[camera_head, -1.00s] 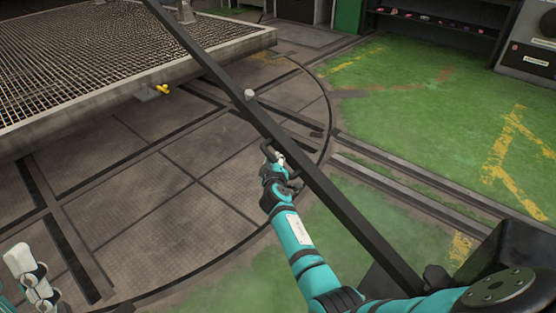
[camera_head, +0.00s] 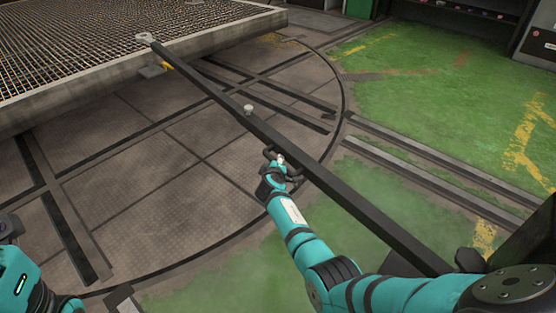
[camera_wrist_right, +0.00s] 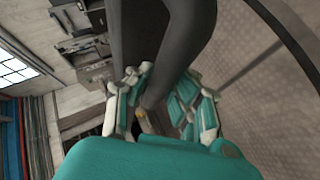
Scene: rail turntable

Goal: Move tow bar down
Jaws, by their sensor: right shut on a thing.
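The tow bar (camera_head: 330,183) is a long dark bar running from the lower right to the upper left. My right gripper (camera_head: 279,158) is shut on the dark handle on the bar's near side. In the right wrist view, the fingers (camera_wrist_right: 160,100) close around a dark curved piece (camera_wrist_right: 180,45). My left arm shows at the lower left, but its fingers are not visible.
The wagon with a grated deck (camera_head: 190,52) stands at the upper left, with a yellow part (camera_head: 168,67) below its edge. The round turntable floor (camera_head: 150,170) lies beneath. Rails (camera_head: 430,165) cross the green floor (camera_head: 420,95), which is mostly clear.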

